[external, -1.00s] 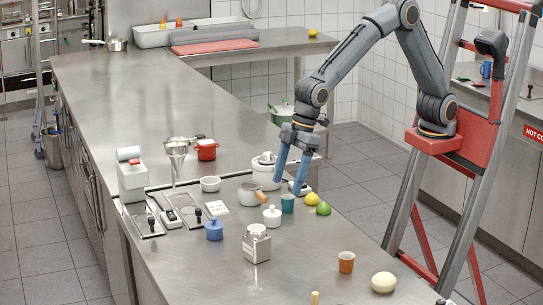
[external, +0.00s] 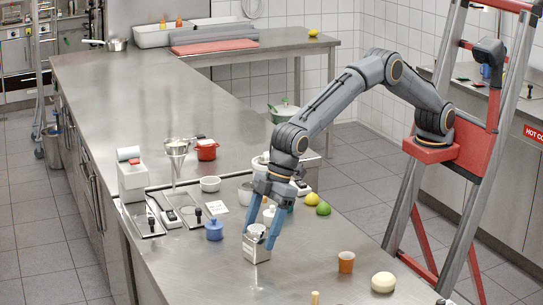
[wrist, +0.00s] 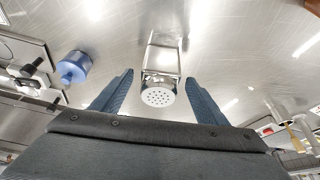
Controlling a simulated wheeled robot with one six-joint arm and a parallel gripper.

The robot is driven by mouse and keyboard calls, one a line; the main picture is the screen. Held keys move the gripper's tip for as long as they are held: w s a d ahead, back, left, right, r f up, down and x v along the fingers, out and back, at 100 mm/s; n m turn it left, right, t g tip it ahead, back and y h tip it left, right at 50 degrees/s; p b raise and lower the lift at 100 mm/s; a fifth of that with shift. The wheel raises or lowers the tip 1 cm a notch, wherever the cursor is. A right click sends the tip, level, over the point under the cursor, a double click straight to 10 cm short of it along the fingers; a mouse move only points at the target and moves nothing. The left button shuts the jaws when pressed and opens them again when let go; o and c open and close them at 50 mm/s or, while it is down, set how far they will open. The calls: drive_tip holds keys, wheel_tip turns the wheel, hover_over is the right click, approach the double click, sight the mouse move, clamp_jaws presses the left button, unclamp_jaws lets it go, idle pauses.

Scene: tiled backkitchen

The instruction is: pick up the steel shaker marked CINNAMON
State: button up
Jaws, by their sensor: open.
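The steel shaker (external: 256,250) stands upright on the steel counter, a square body with a round top; no lettering is readable at this size. My gripper (external: 259,241) points down at it, open, with one blue finger on each side of its upper part. In the wrist view the shaker's perforated lid (wrist: 158,97) lies between the two open fingers (wrist: 158,92), with a gap visible on both sides. The shaker is not gripped.
A white lidded pot (external: 268,214) is just behind my fingers. The counter in front is mostly clear.

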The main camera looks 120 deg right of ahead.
sight(257, 242)
drive_tip(key=shift+p+x, duration=0.4)
drive_tip(key=shift+x, duration=1.25)
drive_tip(key=c, duration=1.2)
drive_tip(key=shift+c, duration=0.2)
drive_tip(key=shift+r, duration=0.15)
